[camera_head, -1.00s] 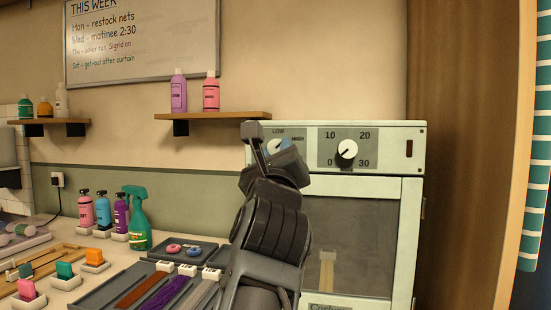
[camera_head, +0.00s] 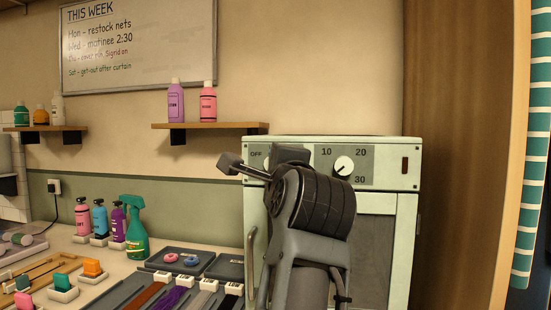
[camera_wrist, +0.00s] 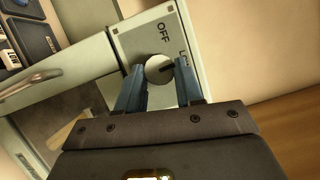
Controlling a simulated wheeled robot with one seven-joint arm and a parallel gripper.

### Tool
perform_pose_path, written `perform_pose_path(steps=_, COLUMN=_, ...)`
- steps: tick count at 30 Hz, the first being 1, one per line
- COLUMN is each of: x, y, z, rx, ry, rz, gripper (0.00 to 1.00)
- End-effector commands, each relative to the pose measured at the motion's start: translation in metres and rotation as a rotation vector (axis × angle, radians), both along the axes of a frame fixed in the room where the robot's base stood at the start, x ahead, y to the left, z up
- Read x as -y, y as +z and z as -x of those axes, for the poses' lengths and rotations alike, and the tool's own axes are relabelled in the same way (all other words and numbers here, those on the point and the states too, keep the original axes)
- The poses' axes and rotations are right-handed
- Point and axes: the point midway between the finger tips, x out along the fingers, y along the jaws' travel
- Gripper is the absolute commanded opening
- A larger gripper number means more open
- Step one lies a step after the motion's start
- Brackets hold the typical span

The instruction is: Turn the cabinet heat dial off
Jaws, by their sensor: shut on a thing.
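The cabinet (camera_head: 405,250) is pale green with a control panel along its top. In the wrist view its heat dial (camera_wrist: 156,75) is a round pale knob with a dark pointer mark turned toward the partly hidden label right of OFF (camera_wrist: 163,32). My gripper (camera_wrist: 158,66) has one blue finger on each side of the knob and is shut on it. In the head view my wrist covers the dial and the fingers; only the OFF label (camera_head: 257,154) shows at the panel's left.
A second dial (camera_head: 344,166), marked 10, 20 and 30, sits just right of my wrist. The cabinet's door handle (camera_head: 252,260) stands out below left. A shelf (camera_head: 225,126) with bottles is above left. Trays and spray bottles fill the counter.

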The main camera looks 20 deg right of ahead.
Motion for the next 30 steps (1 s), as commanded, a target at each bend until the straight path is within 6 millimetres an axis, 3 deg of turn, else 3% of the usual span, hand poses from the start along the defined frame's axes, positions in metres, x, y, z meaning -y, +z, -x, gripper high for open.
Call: perform_pose_path(steps=30, x=-0.0025, y=0.0100, z=-0.0017, rx=-0.512, ry=0.002, rz=0.701, gripper=0.06)
